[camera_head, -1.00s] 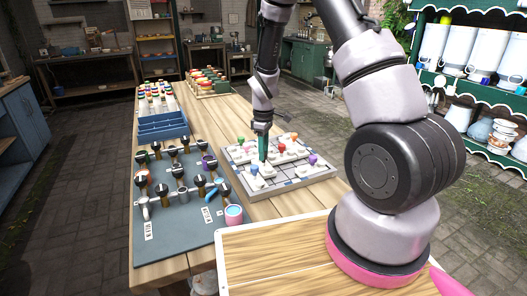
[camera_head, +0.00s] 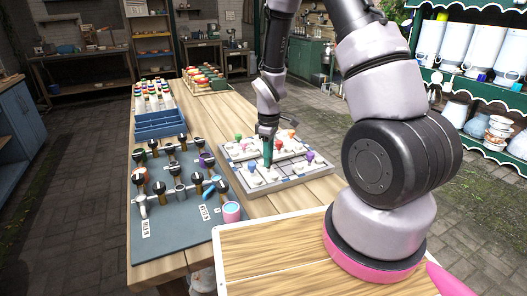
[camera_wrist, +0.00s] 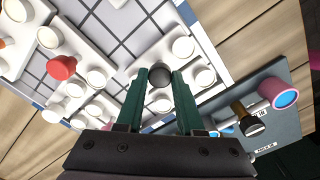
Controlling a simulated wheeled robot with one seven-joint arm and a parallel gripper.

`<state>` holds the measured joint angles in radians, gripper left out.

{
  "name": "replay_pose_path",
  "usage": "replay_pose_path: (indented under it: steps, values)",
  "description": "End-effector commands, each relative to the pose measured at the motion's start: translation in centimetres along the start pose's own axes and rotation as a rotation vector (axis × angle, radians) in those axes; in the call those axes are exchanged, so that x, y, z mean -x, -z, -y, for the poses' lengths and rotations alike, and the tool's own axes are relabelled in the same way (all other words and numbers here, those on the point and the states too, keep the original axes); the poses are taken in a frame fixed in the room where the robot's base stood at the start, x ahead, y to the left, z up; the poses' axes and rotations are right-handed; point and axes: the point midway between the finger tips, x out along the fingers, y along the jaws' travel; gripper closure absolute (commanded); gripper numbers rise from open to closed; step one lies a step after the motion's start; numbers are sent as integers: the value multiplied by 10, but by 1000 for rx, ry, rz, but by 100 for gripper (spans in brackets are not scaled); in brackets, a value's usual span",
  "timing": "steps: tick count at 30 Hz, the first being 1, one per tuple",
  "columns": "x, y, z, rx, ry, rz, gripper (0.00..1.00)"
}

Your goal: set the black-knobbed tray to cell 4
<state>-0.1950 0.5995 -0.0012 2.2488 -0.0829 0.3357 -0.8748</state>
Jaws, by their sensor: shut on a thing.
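My gripper (camera_wrist: 160,90), with dark green fingers, is closed about a black knob (camera_wrist: 160,74) in the wrist view. The knob belongs to a white tray (camera_wrist: 194,62) that also carries several white knobs; part of it is hidden by the fingers. I cannot tell whether the tray touches the board. Bare grid squares (camera_wrist: 128,36) show beside it in the wrist view. No cell numbers are readable.
Other white trays with a red knob (camera_wrist: 62,67), blue knob (camera_head: 238,137) and purple knob (camera_head: 310,157) sit on the board. A blue rack (camera_head: 160,124) stands behind.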

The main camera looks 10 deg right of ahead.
Motion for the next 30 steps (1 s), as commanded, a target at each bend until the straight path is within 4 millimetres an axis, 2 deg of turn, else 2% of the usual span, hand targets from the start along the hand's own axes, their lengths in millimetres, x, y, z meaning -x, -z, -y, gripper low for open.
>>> replay_pose_path:
  steps: [8,9,11,12,23,26,30]
  values:
    - [0,-4,4,-3,5,5,100]
    - [0,-4,4,-3,6,6,60]
    - [0,-4,4,-3,6,5,37]
    - [0,-4,4,-2,5,5,33]
    - [5,-2,2,-1,2,1,33]
    - [17,-2,2,-2,0,0,33]
    - [45,-2,1,-2,-1,-2,33]
